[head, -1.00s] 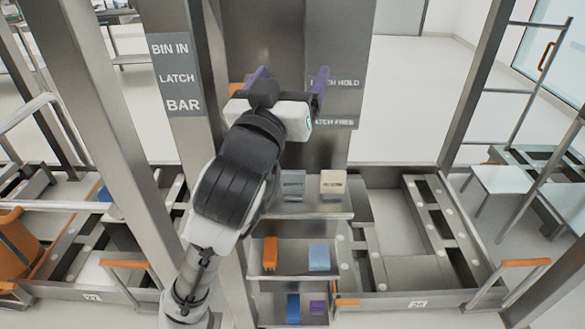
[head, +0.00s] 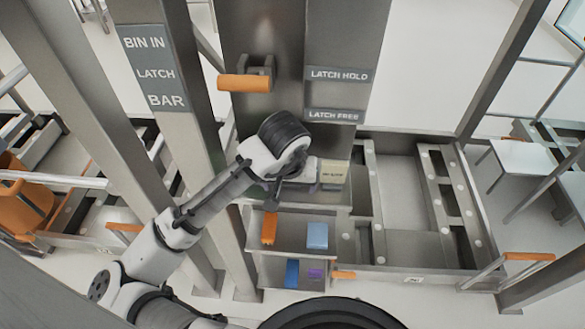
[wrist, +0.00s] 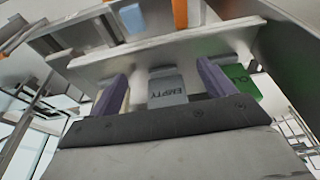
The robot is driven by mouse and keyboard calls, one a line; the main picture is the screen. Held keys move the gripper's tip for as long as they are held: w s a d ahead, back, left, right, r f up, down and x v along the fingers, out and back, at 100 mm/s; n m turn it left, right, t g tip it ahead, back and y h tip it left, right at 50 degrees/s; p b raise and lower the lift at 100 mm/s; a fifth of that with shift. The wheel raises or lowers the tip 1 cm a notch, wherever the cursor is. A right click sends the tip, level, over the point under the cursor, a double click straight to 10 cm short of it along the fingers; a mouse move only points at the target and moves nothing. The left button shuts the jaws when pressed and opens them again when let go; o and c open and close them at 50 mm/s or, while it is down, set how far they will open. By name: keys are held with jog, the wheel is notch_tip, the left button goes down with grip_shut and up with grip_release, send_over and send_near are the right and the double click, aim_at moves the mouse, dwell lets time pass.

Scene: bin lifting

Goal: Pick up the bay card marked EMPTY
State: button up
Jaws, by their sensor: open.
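The grey bay card marked EMPTY (wrist: 168,92) stands upright on the top shelf. In the wrist view it lies between the two purple fingers of my gripper (wrist: 163,80), with a gap visible on each side. My gripper is open and holds nothing. In the head view my gripper is at the top shelf, and my wrist hides most of the grey card. A cream card (head: 333,173) stands just right of my gripper in the head view. A green card (wrist: 243,84), its lettering partly hidden, is just outside the right finger in the wrist view.
Lower shelves hold an orange block (head: 269,228), a light blue block (head: 317,235), a dark blue block (head: 292,272) and a purple block (head: 316,274). An orange latch handle (head: 244,83) is on the column above. Posts flank the shelves.

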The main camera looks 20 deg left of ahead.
jog(key=shift+w+a, duration=0.2)
jog(key=shift+w, duration=0.6)
jog(key=w+p, duration=0.1)
jog(key=w, duration=0.1)
jog(key=w+a+p, duration=0.1)
jog(key=w, duration=0.1)
jog(key=shift+w+a+r, duration=0.15)
jog(key=shift+w, duration=0.15)
jog(key=shift+p+x, duration=0.3)
jog(key=shift+x, duration=0.45)
jog(key=c, duration=1.1)
jog(key=shift+w+r, duration=0.1)
jog(key=shift+r, duration=0.15)
